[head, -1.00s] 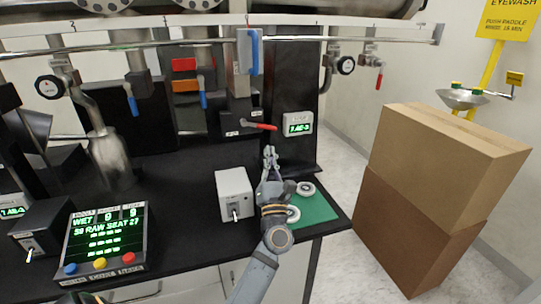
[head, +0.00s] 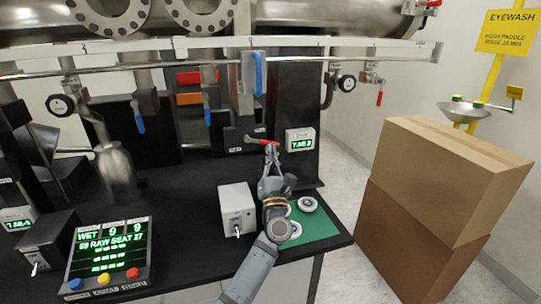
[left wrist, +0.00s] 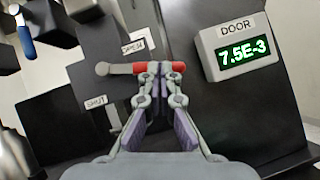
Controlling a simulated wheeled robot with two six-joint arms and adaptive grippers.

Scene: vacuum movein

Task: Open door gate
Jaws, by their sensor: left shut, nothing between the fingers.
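The door gate's red lever (head: 262,142) sits on a dark block at the foot of the black column, and its bar lies roughly level. It also shows in the left wrist view (left wrist: 176,66), with its pivot at left and labels reading SHUT and apparently OPEN. The white DOOR display (head: 300,139) right of it reads 7.5E-3 in the left wrist view (left wrist: 237,52). My left gripper (head: 271,150) is shut and empty, with its fingertips (left wrist: 158,70) overlapping the lever's red end. Whether they touch it I cannot tell. My right gripper is out of view.
A white switch box (head: 237,208) and a green mat (head: 318,226) with metal rings lie by my left arm. A control panel (head: 108,255) stands at left. A rail (head: 180,68) with a blue handle (head: 257,72) runs above. Stacked cardboard boxes (head: 425,200) stand at right.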

